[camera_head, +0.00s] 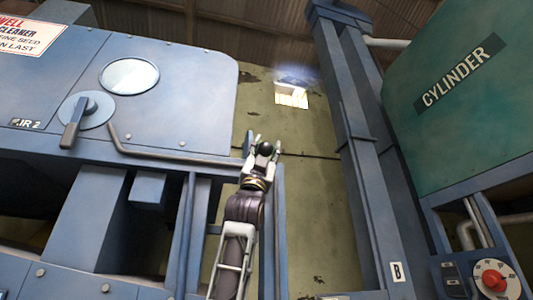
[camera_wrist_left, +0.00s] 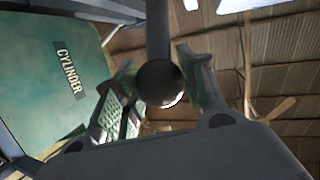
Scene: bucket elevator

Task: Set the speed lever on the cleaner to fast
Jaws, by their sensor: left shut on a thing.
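The blue cleaner (camera_head: 190,90) fills the left of the head view, with a sign (camera_head: 30,36) reading "CLEANER" at its top left. The speed lever shows in the left wrist view as a dark shaft (camera_wrist_left: 158,30) ending in a round black knob (camera_wrist_left: 160,84). The knob also shows in the head view (camera_head: 266,148), just right of the cleaner's lower right corner. My left gripper (camera_head: 264,152) is shut on this knob, its fingers (camera_wrist_left: 160,95) on either side of it. Speed markings are not readable. My right gripper is out of view.
A grey-handled dial marked "AIR 2" (camera_head: 80,115) and a bent rail (camera_head: 170,155) sit on the cleaner's front. A blue column (camera_head: 350,150) stands right of my gripper. A green "CYLINDER" machine (camera_head: 460,110) with a red knob (camera_head: 494,279) is farther right.

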